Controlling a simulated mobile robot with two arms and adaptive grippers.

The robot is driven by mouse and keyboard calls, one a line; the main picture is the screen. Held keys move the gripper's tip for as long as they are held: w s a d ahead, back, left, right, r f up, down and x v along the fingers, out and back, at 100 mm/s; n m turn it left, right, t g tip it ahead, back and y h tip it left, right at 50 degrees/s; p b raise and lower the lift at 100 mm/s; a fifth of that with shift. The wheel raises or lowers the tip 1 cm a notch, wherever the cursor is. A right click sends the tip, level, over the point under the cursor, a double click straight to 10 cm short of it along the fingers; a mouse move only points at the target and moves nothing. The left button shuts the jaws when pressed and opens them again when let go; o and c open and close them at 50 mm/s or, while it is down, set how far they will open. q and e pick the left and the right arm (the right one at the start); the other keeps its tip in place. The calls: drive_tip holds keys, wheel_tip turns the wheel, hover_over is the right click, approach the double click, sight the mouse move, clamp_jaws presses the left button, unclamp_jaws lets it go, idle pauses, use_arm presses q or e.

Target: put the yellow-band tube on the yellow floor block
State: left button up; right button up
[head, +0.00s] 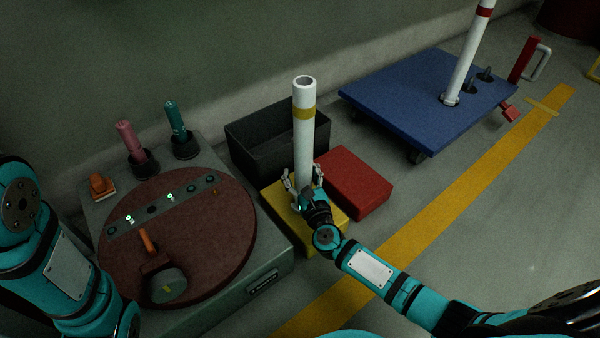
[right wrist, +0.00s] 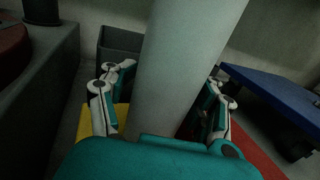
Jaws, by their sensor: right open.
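The yellow-band tube (head: 305,137), white with a yellow ring near its top, stands upright on the yellow floor block (head: 325,233). My right gripper (head: 304,180) is low on the tube, its fingers open on either side of it. In the right wrist view the tube (right wrist: 180,70) rises between the spread fingers of the right gripper (right wrist: 165,105); its foot is hidden by the gripper. A strip of the yellow block (right wrist: 88,122) shows at the left. My left arm is at the left of the head view, with its gripper out of frame.
A red block (head: 355,180) sits right of the yellow block and a black bin (head: 255,148) behind it. A grey console with a brown round top (head: 220,250) stands left. A blue cart (head: 400,95) holds a red-band tube (head: 467,55).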

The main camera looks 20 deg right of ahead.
drive_tip(key=shift+r, duration=0.1)
drive_tip(key=shift+s, duration=0.25)
drive_tip(key=s+p, duration=0.4)
drive_tip(key=s, duration=0.7)
drive_tip(key=shift+s, duration=0.3)
